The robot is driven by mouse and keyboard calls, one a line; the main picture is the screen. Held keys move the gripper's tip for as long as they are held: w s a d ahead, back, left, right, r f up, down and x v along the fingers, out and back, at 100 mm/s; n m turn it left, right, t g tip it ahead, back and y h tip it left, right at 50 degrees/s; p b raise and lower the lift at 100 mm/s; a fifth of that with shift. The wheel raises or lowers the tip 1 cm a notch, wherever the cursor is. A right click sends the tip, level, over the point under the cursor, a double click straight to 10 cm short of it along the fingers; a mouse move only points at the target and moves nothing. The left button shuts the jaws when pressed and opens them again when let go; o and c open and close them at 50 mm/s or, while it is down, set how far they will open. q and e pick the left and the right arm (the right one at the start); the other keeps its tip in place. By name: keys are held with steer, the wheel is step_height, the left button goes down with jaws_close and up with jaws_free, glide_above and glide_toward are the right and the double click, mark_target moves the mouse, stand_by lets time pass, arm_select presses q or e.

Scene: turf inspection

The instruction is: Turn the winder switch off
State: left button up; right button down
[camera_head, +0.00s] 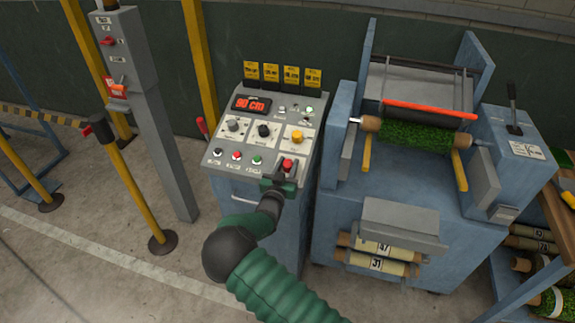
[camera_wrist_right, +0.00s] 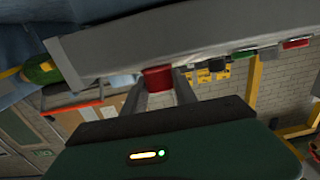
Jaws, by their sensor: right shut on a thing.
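The control panel (camera_head: 225,163) stands in the middle of the head view, with knobs, buttons and a red "90 cm" display (camera_head: 251,104). A red switch (camera_head: 288,164) sits at its lower right corner. My right gripper (camera_head: 286,173) reaches it from the front and is shut on it. In the right wrist view the red switch (camera_wrist_right: 158,78) shows between the two fingers. The panel lettering is too small to read, so I cannot tell its label or its exact position. My left gripper is in neither view.
Right of the panel stands a blue winding machine (camera_head: 345,215) with a green turf roll (camera_head: 415,134) and a red bar (camera_head: 430,109). A grey post (camera_head: 150,110) with switches and yellow poles stand on the left. Open floor lies at the lower left.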

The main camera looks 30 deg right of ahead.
steer(key=shift+s+f, duration=0.1)
steer(key=shift+f, duration=0.05)
steer(key=n+t+y, duration=0.2)
steer(key=n, duration=0.1)
steer(key=n+t+y+p, duration=0.1)
steer(key=n+y, duration=0.1)
steer(key=y, duration=0.1)
steer(key=shift+s+d+n+t+y, duration=0.1)
steer(key=shift+n+t+y, duration=0.2)
steer(key=shift+n+t, duration=0.1)
steer(key=n+t+y+p, duration=0.1)
steer(key=n+y, duration=0.5)
steer(key=y, duration=0.1)
steer(key=shift+d+n+p, duration=0.1)
steer(key=shift+n+p, duration=0.2)
steer(key=shift+p, duration=0.1)
steer(key=n+g+y, duration=0.1)
steer(key=n+y, duration=0.3)
steer(key=shift+y, duration=0.4)
steer(key=shift+n+g+y, duration=1.8)
steer(key=shift+n+y, duration=0.1)
steer(key=shift+n, duration=0.1)
steer(key=shift+r, duration=0.2)
steer(key=c, duration=1)
jaws_free()
